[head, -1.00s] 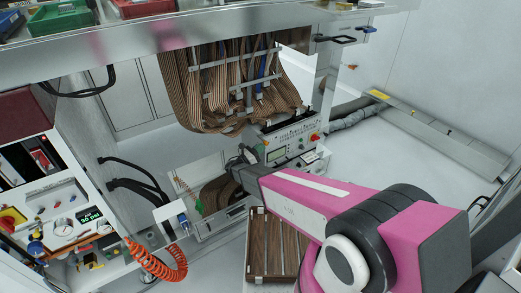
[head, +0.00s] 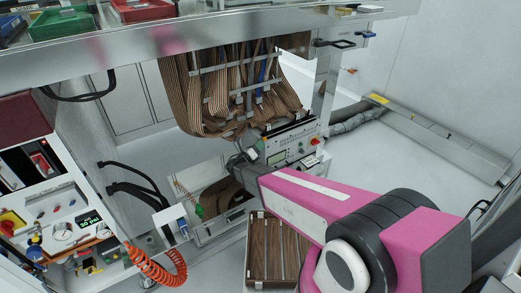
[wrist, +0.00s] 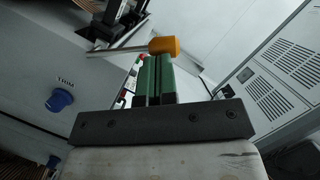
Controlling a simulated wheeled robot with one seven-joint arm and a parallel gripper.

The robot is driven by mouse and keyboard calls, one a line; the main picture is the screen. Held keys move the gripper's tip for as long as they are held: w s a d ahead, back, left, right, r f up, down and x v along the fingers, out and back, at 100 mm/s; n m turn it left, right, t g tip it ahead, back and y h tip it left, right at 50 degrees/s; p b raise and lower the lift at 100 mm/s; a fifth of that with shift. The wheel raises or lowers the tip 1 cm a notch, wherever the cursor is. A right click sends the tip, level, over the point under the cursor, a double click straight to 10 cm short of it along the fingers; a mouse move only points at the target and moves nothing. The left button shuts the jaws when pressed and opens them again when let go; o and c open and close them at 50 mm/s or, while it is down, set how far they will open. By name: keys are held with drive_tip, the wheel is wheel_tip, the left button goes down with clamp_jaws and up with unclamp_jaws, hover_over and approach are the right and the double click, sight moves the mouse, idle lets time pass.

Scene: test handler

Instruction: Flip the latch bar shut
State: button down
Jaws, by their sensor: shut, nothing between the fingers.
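A thin metal bar (wrist: 118,50) with a yellow-orange knob (wrist: 165,45) on its right end looks like the latch bar. It lies across the upper middle of the wrist view, and its left end meets dark parts. My gripper (wrist: 153,60) has green fingers, shut and empty. The fingertips show just below the knob; I cannot tell whether they touch it. In the head view my pink arm reaches toward the test unit, and the latch bar and my fingers cannot be made out there.
A control box (head: 291,142) with a screen stands just beyond my arm's end, under hanging ribbon cables (head: 235,80). A blue knob (wrist: 60,100) is at left in the wrist view. A brown slatted case (head: 257,250) is below my arm. An orange coiled hose (head: 160,268) hangs at lower left.

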drive_tip(key=w+a+r+n+y, duration=0.2)
drive_tip(key=w+r+n, duration=0.2)
drive_tip(key=n, duration=0.2)
drive_tip(key=shift+a+r, duration=0.25)
drive_tip(key=shift+a, duration=0.1)
drive_tip(key=shift+w, duration=0.15)
idle(0.5)
idle(0.3)
drive_tip(key=s+a, duration=0.5)
drive_tip(key=s, duration=0.7)
drive_tip(key=shift+a, duration=0.4)
